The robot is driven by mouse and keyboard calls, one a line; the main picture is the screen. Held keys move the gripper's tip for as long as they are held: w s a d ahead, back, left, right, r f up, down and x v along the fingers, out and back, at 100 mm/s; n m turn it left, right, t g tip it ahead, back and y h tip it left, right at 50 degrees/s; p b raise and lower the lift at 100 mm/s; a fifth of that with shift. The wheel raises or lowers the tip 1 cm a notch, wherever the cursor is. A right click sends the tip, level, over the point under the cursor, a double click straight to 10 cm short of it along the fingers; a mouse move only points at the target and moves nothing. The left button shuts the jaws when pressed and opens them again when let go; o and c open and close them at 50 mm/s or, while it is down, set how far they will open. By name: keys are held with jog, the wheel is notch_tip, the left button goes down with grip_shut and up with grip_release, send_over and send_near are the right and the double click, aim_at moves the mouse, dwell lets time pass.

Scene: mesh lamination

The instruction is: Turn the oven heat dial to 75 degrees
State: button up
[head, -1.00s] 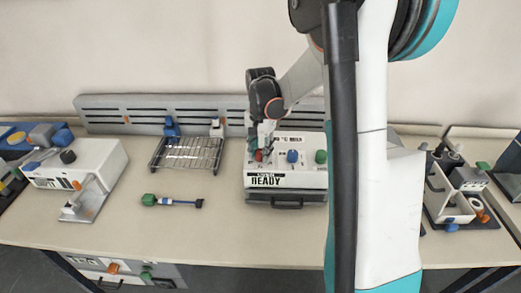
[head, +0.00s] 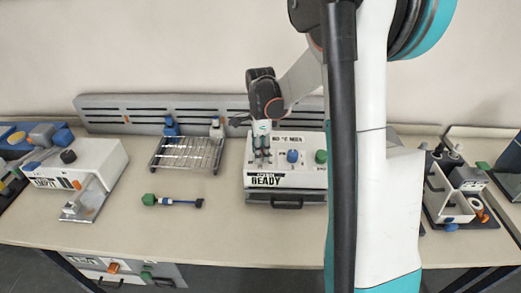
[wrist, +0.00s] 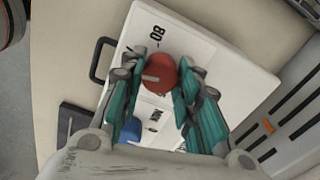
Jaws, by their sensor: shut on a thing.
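The oven is a white box (head: 310,178) with a "READY" label, standing on the bench in the head view. Its top carries a red dial (wrist: 159,73), a blue knob (head: 292,156) and a green knob (head: 321,156). My gripper (head: 262,158) points down over the left part of the oven top and hides the red dial in the head view. In the wrist view my gripper (wrist: 163,78) has its teal fingers on either side of the red dial, shut on it. A pale pointer line shows on the dial. A printed "80" is beside it; other marks are partly hidden.
A wire rack (head: 187,154) and a green-ended tool (head: 172,201) lie left of the oven. A white device (head: 85,160) stands further left, and a dark tray of parts (head: 460,190) at the right. The bench in front of the oven is clear.

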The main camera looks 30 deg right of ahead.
jog(key=shift+m, duration=1.1)
jog(key=o, duration=1.1)
notch_tip(320, 180, up, 12)
